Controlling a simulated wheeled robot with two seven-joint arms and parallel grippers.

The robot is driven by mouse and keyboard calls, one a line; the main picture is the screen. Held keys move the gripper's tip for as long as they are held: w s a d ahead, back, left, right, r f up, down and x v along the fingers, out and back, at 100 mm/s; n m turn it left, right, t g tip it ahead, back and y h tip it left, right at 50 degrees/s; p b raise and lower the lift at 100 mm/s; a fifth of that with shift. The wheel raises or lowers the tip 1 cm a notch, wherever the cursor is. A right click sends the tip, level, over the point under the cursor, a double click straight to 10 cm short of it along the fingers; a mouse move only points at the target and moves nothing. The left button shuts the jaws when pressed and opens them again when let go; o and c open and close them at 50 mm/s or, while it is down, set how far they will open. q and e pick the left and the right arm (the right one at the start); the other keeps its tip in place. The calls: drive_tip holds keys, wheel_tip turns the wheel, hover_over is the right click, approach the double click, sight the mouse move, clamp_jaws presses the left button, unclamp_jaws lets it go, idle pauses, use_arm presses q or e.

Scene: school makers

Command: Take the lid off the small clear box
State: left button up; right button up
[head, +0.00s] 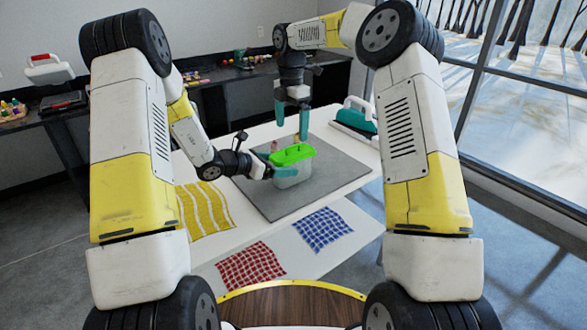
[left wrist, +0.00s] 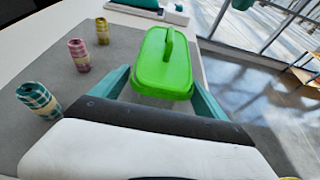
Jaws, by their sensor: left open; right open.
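The small clear box (head: 294,181) stands on the grey mat with its green lid (head: 291,154) on top. In the left wrist view the lid (left wrist: 163,68) shows a raised green handle, and it hides most of the box. My left gripper (head: 284,172) is open at the box, one teal finger along its near side. The left wrist view shows the teal fingers (left wrist: 158,92) on either side of the box; contact cannot be told. My right gripper (head: 291,115) is open and empty, pointing down above and behind the box.
The grey mat (head: 248,192) lies on a white table. Plaid rolls in teal (left wrist: 38,98), pink (left wrist: 79,54) and yellow (left wrist: 102,30) stand on it. Yellow (head: 206,209), red (head: 250,265) and blue (head: 323,229) cloths lie nearer. A teal-and-white case (head: 355,122) stands at the right.

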sight(295, 146)
use_arm(q)
drive_tip(key=shift+x, duration=1.25)
clamp_jaws()
use_arm(e)
wheel_tip(295, 146, up, 4)
drive_tip(key=d, duration=0.1)
drive_tip(key=f, duration=0.8)
drive_tip(key=w+f, duration=0.1)
drive_tip(key=f, duration=0.2)
drive_tip(key=shift+d+f, duration=0.15)
drive_tip(key=shift+f, duration=0.25)
